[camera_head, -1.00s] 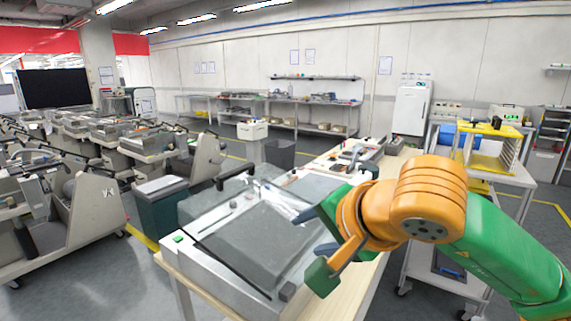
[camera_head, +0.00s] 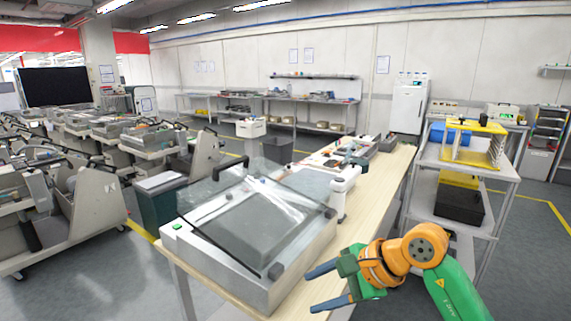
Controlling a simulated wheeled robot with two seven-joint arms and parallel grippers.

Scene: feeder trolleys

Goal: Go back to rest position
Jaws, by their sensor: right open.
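My right gripper (camera_head: 328,286) is at the lower middle right, beside the front right edge of the wooden table (camera_head: 385,185). Its two dark fingers are spread apart with nothing between them. It points left, and its orange and green arm comes in from the lower right. A grey machine with a tilted clear lid (camera_head: 262,205) stands on the table to the left of the gripper, apart from it. My left gripper is not in view.
A metal shelf trolley (camera_head: 473,168) with a yellow frame (camera_head: 470,128) on top and a black bin (camera_head: 459,206) below stands at right. A dark green bin (camera_head: 158,207) stands left of the table. Several feeder trolleys (camera_head: 95,208) fill the left. Grey floor lies between.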

